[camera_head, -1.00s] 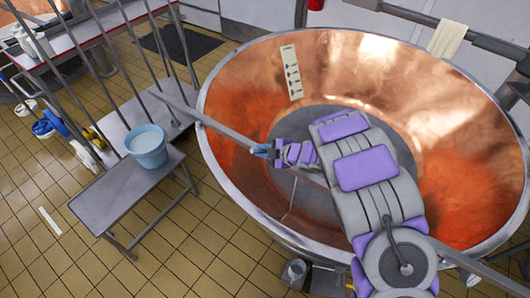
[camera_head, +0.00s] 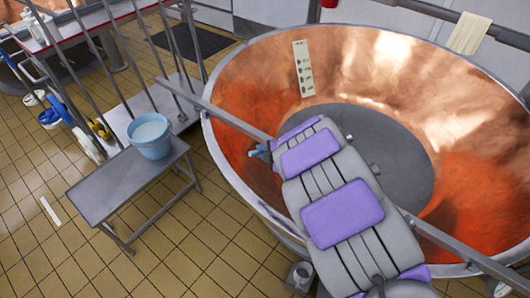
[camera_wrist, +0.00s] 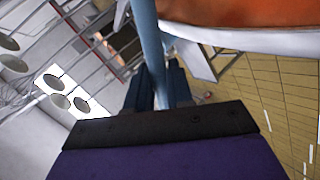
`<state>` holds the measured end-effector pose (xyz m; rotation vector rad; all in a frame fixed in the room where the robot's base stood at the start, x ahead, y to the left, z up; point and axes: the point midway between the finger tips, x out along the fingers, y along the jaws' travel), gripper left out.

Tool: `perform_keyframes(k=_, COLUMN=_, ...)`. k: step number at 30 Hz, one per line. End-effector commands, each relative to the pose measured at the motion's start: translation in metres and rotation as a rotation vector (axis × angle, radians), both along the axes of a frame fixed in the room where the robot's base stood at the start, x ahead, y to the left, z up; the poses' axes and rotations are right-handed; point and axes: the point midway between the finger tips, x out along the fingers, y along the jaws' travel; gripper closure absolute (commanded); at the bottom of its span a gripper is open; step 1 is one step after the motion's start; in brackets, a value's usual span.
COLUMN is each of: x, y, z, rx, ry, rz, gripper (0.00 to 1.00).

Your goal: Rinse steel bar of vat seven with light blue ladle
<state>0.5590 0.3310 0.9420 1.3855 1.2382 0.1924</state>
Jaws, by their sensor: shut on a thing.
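A large copper vat (camera_head: 450,110) with a steel rim fills the right of the head view. A long steel bar (camera_head: 215,112) crosses it diagonally and sticks out past the rim at the left. My gripper (camera_head: 264,152) is over the left part of the vat, close to the bar. My arm covers the bar's middle. In the wrist view my gripper (camera_wrist: 160,88) is shut on the light blue handle of the ladle (camera_wrist: 150,40), which runs up between the fingers. The ladle's bowl cannot be made out. A light blue bucket (camera_head: 151,142) holds whitish liquid.
The bucket stands on a grey metal bench (camera_head: 105,192) left of the vat. Upright metal rods and a shelf stand behind it. A small metal container (camera_head: 301,276) is below the vat's front rim. The tiled floor at the lower left is mostly free.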

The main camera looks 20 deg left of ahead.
Motion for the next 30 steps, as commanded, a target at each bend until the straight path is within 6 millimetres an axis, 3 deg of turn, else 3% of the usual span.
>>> perform_keyframes(k=21, x=-0.016, y=0.014, z=-0.068, rx=-0.208, ry=-0.241, rz=0.001, gripper=1.00)
perform_keyframes(k=30, x=-0.018, y=0.016, z=-0.084, rx=-0.260, ry=-0.305, rz=0.000, gripper=1.00)
